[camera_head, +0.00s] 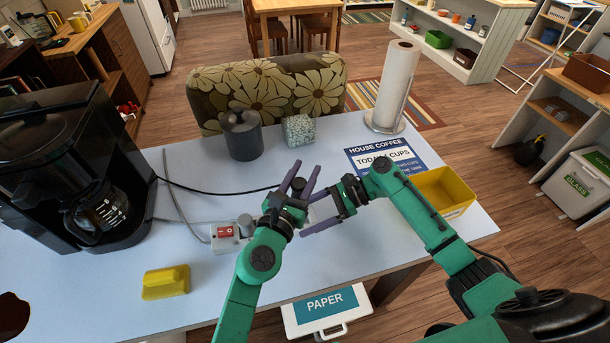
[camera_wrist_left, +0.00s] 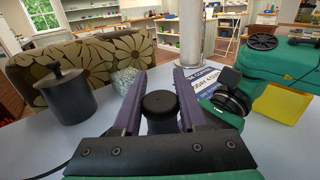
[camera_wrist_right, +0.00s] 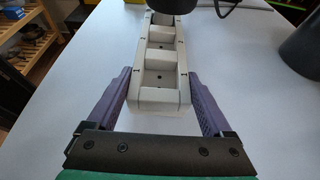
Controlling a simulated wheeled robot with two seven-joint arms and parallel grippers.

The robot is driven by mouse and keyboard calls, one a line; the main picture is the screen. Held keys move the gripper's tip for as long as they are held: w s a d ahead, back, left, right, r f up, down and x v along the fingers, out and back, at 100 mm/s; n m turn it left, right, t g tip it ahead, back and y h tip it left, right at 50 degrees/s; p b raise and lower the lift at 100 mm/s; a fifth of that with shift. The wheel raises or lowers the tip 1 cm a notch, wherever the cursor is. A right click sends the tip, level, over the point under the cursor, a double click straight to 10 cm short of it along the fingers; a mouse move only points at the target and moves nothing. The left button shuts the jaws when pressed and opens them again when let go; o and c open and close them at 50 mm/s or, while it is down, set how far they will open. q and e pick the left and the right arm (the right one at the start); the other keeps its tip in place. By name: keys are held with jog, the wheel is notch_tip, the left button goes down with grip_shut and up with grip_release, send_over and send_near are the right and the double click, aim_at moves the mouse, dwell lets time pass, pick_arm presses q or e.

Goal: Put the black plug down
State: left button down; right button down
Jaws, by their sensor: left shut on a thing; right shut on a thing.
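The black plug (camera_wrist_left: 160,108) is between the fingers of my left gripper (camera_wrist_left: 160,85), which is shut on it. In the head view the plug (camera_head: 298,184) shows as a dark piece between the purple fingers of my left gripper (camera_head: 302,182), over the table. My right gripper (camera_wrist_right: 162,100) is shut around the near end of a grey power strip (camera_wrist_right: 160,75) lying on the table. In the head view the strip's far end carries a red switch (camera_head: 225,231); my left arm hides the middle. A dark round part with a cord tops the right wrist view.
The pale table (camera_head: 330,260) bears a black coffee maker (camera_head: 80,165), a dark canister (camera_head: 242,135), a speckled cube (camera_head: 299,130), a yellow block (camera_head: 166,282), a paper roll (camera_head: 397,85), a sign (camera_head: 380,155) and a yellow bin (camera_head: 445,190). A black cord crosses it.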

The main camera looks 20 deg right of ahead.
dwell(0.4)
pick_arm(q)
jog(key=s+d+f+m+g+h, duration=0.25)
jog(key=s+d, duration=0.25)
jog(key=s, duration=0.5)
jog(key=s+f, duration=0.2)
jog(key=s+a+f+m+g+h, duration=0.1)
jog(key=s+f, duration=0.1)
jog(key=s, duration=0.1)
jog(key=s+a+f+g+h, duration=0.1)
jog(key=s+f, duration=0.1)
jog(key=s, duration=0.1)
jog(key=shift+s+a+f+m, duration=0.1)
jog(key=shift+s+a+m, duration=0.1)
jog(key=shift+m, duration=0.15)
pick_arm(e)
jog(key=shift+a, duration=0.1)
pick_arm(q)
jog(key=shift+s+f+g, duration=0.15)
jog(key=shift+f+g, duration=0.05)
jog(key=shift+g, duration=0.15)
jog(key=x, duration=1.6)
jog(key=shift+d+r, duration=0.2)
jog(key=shift+d, duration=0.2)
jog(key=shift+w+d+f, duration=0.2)
jog(key=shift+f, duration=0.25)
jog(key=shift+w+d+f, duration=0.25)
jog(key=shift+f, duration=0.2)
jog(key=shift+s+f, duration=0.1)
jog(key=shift+f, duration=0.05)
